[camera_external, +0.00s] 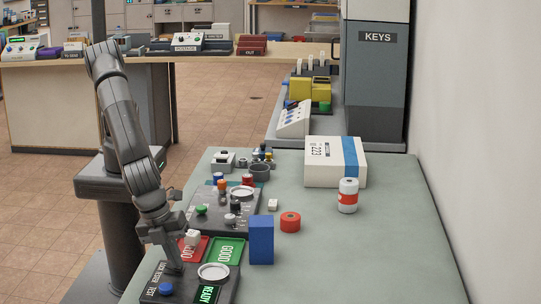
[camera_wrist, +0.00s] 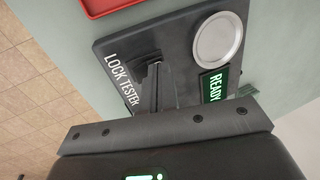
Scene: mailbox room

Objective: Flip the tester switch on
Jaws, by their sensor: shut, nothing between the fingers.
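The lock tester is a dark panel (camera_external: 184,291) at the near left end of the table. It also shows in the wrist view (camera_wrist: 178,35). It carries a round silver plate (camera_external: 214,272), a green display reading READY (camera_external: 207,293), and a blue button (camera_external: 166,288) by the word TEST. My gripper (camera_external: 175,268) is shut and empty, pointing down at the panel's left part. In the wrist view its fingers (camera_wrist: 155,82) sit beside the LOCK TESTER lettering. They cover that spot, so the switch and its position are not clear; I cannot tell whether the fingertips touch it.
Just behind the tester lie a red tray (camera_external: 199,243) with a white block on it and a green GOOD tray (camera_external: 227,252). A blue upright box (camera_external: 261,240) and a red roll (camera_external: 290,222) stand to the right. The table's right front is clear.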

